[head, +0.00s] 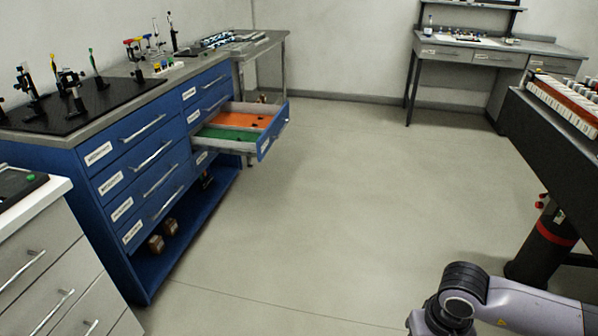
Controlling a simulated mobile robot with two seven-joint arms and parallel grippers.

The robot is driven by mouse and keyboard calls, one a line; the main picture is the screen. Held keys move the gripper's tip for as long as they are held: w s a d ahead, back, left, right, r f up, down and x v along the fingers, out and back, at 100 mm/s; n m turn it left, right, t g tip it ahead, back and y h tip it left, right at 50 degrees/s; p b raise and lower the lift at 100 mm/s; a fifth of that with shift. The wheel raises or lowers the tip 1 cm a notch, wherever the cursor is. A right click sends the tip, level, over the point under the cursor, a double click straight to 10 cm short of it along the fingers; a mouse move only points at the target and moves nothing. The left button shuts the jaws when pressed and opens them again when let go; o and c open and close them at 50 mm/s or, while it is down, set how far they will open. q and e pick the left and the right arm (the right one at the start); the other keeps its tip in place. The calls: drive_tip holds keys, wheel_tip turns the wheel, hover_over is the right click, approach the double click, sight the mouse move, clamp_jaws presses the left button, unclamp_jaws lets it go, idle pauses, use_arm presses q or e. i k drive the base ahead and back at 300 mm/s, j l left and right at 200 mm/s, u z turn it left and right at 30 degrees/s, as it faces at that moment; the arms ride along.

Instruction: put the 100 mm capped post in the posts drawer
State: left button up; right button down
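A blue drawer cabinet (165,185) stands at the left. One of its drawers (262,146), in the right column, is pulled out; it has an orange section (240,117) and a green section (226,134) with small dark items in them. Its label is too small to read, so I cannot tell whether it is the posts drawer. Several upright posts with coloured caps (134,46) stand on the cabinet top; I cannot tell which is the 100 mm one. Neither gripper shows; only a link of my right arm is at the bottom right.
A black breadboard (80,108) with mounted optics lies on the cabinet top. A white drawer unit (45,265) is at the near left. A dark table (560,140) with a rack stands at the right, a grey desk (490,55) at the back. The floor between is clear.

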sight(241, 124)
drive_tip(key=i+u, duration=0.3)
drive_tip(key=i, duration=1.65)
drive_tip(key=i+u, duration=0.15)
drive_tip(key=i, duration=0.3)
drive_tip(key=i+l+u, duration=0.15)
drive_tip(key=i, duration=0.35)
drive_tip(key=i+l+u, duration=0.1)
drive_tip(key=i+u, duration=0.3)
drive_tip(key=i+l+u, duration=0.25)
drive_tip(key=i+u, duration=0.15)
drive_tip(key=i, duration=0.1)
